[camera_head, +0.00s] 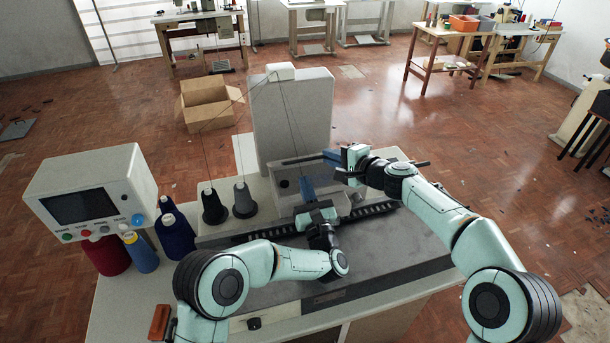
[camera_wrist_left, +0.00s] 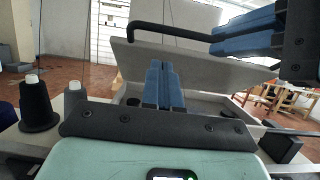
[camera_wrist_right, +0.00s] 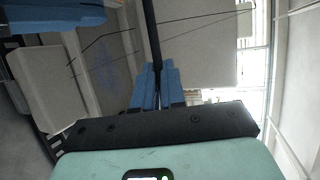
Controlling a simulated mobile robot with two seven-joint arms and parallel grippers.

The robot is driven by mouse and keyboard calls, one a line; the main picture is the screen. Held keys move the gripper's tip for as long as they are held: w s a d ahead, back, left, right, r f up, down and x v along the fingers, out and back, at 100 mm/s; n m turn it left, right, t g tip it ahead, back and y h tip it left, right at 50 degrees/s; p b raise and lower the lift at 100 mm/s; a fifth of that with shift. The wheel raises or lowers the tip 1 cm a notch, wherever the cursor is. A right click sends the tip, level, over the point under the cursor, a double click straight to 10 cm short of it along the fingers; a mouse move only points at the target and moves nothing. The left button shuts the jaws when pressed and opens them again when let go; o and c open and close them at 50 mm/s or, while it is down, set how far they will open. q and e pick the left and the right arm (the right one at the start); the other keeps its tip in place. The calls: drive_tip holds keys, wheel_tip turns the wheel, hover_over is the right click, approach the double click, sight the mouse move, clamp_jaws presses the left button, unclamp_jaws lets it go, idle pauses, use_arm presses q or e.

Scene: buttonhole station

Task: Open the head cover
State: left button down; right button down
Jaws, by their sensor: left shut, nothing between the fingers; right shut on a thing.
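The pale grey head cover (camera_wrist_left: 190,66) shows in the left wrist view as a slanted panel above the machine's head box (camera_wrist_left: 215,106), with a gap between them. A dark bar handle (camera_wrist_left: 165,30) runs along the cover; it also shows in the right wrist view (camera_wrist_right: 151,35). My right gripper (camera_head: 330,156) is shut on the handle at its right end, also seen in the left wrist view (camera_wrist_left: 245,35). My left gripper (camera_head: 306,184) is shut and empty, in front of and below the cover, its fingers (camera_wrist_left: 164,82) pointing towards it. The cover's hinge is hidden.
Two dark thread cones (camera_head: 214,206) stand left of the head. A control box (camera_head: 92,198) and coloured spools (camera_head: 175,235) stand further left. A tall grey panel (camera_head: 292,115) rises behind the head. The grey worktop (camera_head: 390,250) is clear at front right.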

use_arm(q)
drive_tip(key=r, duration=0.1)
drive_tip(key=w+r, duration=0.1)
drive_tip(key=r, duration=0.1)
drive_tip(key=shift+w+a, duration=0.1)
